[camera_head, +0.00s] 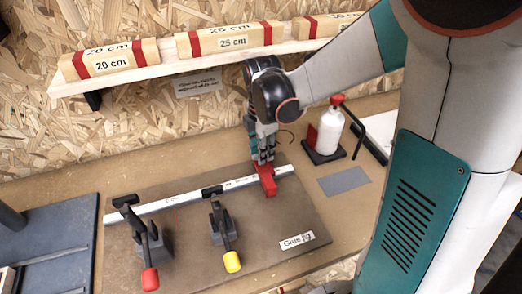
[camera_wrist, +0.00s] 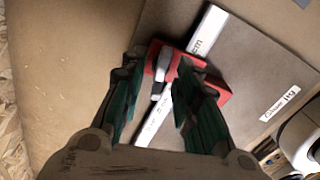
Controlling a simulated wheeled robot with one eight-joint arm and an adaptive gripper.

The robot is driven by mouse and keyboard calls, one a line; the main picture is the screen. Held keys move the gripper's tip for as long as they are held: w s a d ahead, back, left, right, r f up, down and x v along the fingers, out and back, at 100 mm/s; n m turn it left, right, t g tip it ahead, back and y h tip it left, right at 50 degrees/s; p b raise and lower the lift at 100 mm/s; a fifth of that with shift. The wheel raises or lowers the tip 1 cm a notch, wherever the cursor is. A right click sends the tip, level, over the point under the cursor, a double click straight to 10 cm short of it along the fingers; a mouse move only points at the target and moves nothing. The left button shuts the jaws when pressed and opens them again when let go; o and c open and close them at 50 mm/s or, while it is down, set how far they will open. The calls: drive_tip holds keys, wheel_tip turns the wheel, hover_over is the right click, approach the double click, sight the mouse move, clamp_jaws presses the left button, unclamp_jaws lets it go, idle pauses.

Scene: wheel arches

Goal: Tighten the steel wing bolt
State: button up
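The steel wing bolt (camera_wrist: 161,68) shows in the wrist view as a narrow silver and dark piece on a red block (camera_wrist: 213,88). It lies between my two fingers, with some red showing on either side. My gripper (camera_wrist: 160,72) is open around the bolt, fingers pointing down, and I see no clear contact. In the head view my gripper (camera_head: 263,158) is directly above the red block (camera_head: 267,184), which sits on a silver bar (camera_head: 185,201) near its right end. The bolt is hidden by the fingers there.
The bar lies on the brown glue jig board (camera_head: 277,262). Toggle clamps with a red handle (camera_head: 150,279) and a yellow handle (camera_head: 232,262) stand left of the gripper. A white bottle (camera_head: 331,130) stands behind right. A shelf (camera_head: 180,66) with wooden blocks hangs behind.

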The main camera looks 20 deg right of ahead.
clamp_jaws()
drive_tip(key=shift+m, duration=0.4)
drive_tip(key=m, duration=0.3)
drive_tip(key=shift+m+p, duration=0.3)
drive_tip(key=shift+p, duration=0.05)
drive_tip(key=m, duration=0.3)
drive_tip(key=shift+m, duration=0.3)
drive_tip(key=m, duration=0.5)
drive_tip(key=shift+m+p, duration=0.3)
drive_tip(key=shift+p, duration=0.05)
drive_tip(key=m, duration=0.5)
drive_tip(key=shift+m, duration=0.4)
